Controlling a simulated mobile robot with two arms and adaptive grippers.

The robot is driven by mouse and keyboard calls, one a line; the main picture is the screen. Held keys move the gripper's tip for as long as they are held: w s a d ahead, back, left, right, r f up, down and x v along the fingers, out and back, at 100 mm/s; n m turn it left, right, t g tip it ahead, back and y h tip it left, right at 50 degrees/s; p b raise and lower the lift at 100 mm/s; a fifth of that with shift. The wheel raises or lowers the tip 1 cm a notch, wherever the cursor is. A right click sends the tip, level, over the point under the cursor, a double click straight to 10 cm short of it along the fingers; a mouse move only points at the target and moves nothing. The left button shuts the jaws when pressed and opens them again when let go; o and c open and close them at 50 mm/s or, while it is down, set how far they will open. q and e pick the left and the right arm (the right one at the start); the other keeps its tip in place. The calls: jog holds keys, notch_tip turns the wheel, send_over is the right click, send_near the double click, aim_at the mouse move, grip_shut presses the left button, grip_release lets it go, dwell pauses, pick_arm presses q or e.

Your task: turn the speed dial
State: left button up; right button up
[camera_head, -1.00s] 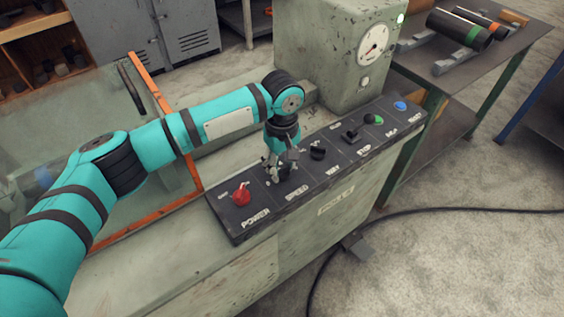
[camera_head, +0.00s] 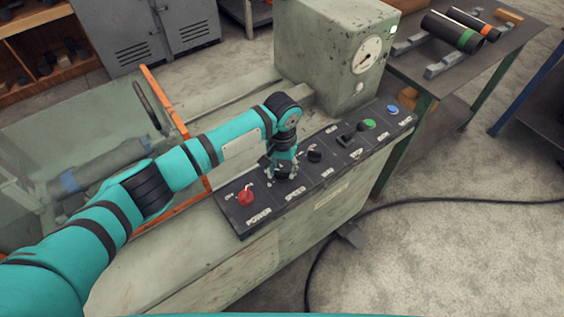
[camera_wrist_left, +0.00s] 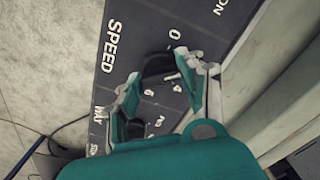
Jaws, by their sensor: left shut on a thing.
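The grey control panel (camera_head: 235,218) carries a row of controls. The black speed dial (camera_wrist_left: 157,66) sits beside the SPEED label, with numbers such as 0 and 6 around it. My left gripper (camera_head: 283,173) reaches down onto the panel above the SPEED label and mostly hides the dial in the head view. In the left wrist view, my left gripper's fingers (camera_wrist_left: 156,69) are on either side of the dial, shut on it. My right gripper is not in view.
A red power knob (camera_head: 246,197) is left of the gripper, and a black knob (camera_head: 314,156) close on its right. Farther right are a black lever (camera_head: 346,138), a green button (camera_head: 368,124) and a blue button (camera_head: 393,109). A gauge housing (camera_head: 335,50) rises behind.

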pick_arm(q)
jog(key=m+p, duration=0.1)
jog(key=m, duration=0.1)
jog(key=shift+r+m, duration=0.15)
jog(key=shift+m, duration=0.25)
jog(key=m+p, duration=0.1)
jog(key=m, duration=0.2)
jog(key=shift+m, duration=0.3)
jog(key=m+p, duration=0.1)
jog(key=m, duration=0.2)
jog(key=shift+m, duration=2)
jog(key=o, duration=1.2)
jog(key=shift+c, duration=0.2)
